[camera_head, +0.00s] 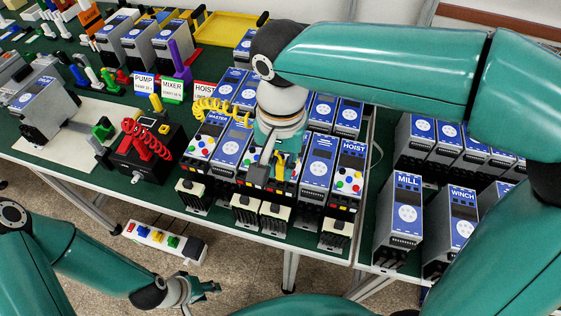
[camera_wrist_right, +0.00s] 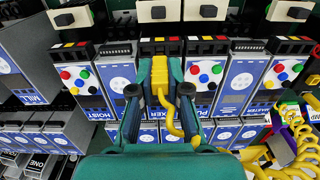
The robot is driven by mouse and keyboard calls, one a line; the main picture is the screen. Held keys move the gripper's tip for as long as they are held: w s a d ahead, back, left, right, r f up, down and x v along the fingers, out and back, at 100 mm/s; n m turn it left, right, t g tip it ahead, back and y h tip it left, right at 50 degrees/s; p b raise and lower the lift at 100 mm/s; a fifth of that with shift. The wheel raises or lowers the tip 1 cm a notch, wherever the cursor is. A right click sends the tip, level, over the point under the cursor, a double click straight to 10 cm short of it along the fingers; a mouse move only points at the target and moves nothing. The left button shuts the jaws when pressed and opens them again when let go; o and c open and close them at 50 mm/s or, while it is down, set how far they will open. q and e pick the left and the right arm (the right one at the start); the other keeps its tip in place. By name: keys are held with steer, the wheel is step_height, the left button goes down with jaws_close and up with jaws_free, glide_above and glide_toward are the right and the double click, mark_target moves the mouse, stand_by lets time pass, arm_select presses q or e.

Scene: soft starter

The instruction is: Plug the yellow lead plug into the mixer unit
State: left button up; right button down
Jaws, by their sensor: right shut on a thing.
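My right gripper (camera_wrist_right: 158,92) is shut on the yellow plug (camera_wrist_right: 161,76), pointing at the terminal end of a unit in the front row. In the head view this right gripper (camera_head: 270,172) hangs over that row. Whether the plug touches a socket cannot be told. The coiled yellow lead (camera_head: 222,108) lies over nearby units and shows in the right wrist view (camera_wrist_right: 290,150). My left gripper (camera_head: 203,289) is open and empty, low in front of the table.
The HOIST unit (camera_head: 350,165) and MASTER unit (camera_head: 207,140) stand in the same tight row. A black box with a red coiled lead (camera_head: 147,140) is to the left. Several black-and-cream blocks (camera_head: 244,211) line the front edge. MILL (camera_head: 400,215) and WINCH units stand at right.

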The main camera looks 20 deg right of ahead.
mark_target(281, 162)
steer(key=shift+f+b, duration=0.85)
steer(key=shift+f, duration=0.35)
steer(key=c, duration=1.1)
jaws_free()
steer(key=shift+r, duration=0.1)
steer(key=shift+o, duration=0.2)
step_height(281, 162, up, 12)
steer(key=shift+f, duration=0.1)
